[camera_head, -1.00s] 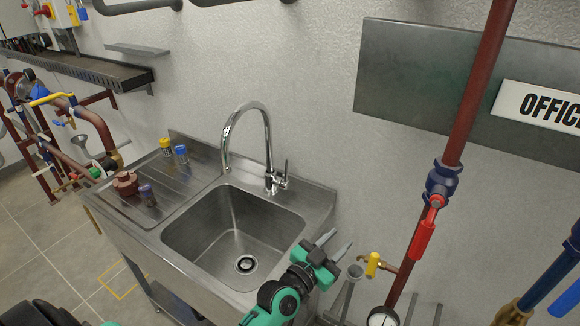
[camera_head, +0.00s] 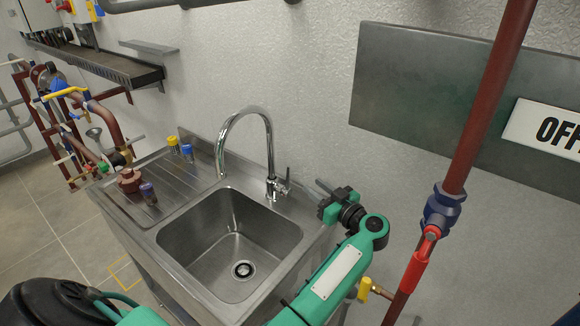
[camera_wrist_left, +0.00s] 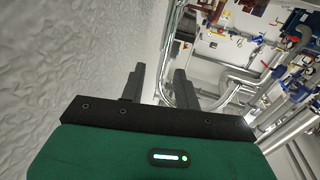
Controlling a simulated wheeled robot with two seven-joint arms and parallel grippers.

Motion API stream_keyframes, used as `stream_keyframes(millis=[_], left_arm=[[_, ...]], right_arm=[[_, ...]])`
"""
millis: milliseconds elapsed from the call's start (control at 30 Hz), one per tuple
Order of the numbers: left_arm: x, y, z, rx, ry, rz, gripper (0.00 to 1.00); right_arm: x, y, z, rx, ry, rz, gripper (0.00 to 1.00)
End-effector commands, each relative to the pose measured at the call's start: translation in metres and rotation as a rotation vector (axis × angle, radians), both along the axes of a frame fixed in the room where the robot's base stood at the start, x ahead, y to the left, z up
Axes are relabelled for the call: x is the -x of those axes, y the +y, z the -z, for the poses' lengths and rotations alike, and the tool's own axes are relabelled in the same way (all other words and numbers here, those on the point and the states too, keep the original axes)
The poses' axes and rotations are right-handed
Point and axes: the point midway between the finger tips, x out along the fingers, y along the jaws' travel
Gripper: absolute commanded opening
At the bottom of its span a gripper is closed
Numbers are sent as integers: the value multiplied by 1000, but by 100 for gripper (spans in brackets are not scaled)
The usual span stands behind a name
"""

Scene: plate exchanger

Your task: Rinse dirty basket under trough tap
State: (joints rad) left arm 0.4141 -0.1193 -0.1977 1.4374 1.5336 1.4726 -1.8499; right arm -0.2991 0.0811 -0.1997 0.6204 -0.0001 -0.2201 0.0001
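A steel sink trough (camera_head: 185,262) stands against the wall with an empty basin and a round drain. Its curved chrome tap (camera_head: 245,112) arches over the basin; no water shows. On the ribbed drainboard are a reddish-brown fitting (camera_head: 129,180), a dark blue-violet-topped cylinder (camera_head: 148,194), a yellow-topped one (camera_head: 173,144) and a blue-topped one (camera_head: 187,153). I cannot tell which is the dirty basket. My left gripper (camera_head: 322,194) is right of the tap, near the sink's right rim and wall. In the left wrist view its fingers (camera_wrist_left: 160,85) stand apart and empty. My right gripper is not in view.
A red-brown pipe (camera_head: 468,130) with a blue fitting and red-handled valve stands right of my arm. A yellow-handled tap (camera_head: 365,288) is low beside it. A grey wall shelf (camera_head: 95,67) and pipework are at the left. The basin's space is clear.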

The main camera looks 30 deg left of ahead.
Motion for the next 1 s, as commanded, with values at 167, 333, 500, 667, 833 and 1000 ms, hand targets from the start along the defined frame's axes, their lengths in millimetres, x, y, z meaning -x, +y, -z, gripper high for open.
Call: stream_keyframes(millis=[167, 333, 500, 667, 833, 1000], left_arm=[[0, 4, 4, 27, 39, -40, 32], [-5, 26, 1, 24, 38, -42, 32], [-15, 61, 0, 23, 37, -42, 32], [-24, 93, 1, 23, 37, -41, 32], [-31, 118, 2, 24, 37, -40, 32], [-35, 130, 3, 26, 37, -39, 32]], right_arm=[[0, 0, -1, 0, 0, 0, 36], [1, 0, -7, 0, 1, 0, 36], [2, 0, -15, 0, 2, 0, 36], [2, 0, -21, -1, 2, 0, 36], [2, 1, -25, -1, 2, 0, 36], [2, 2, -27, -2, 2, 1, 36]])
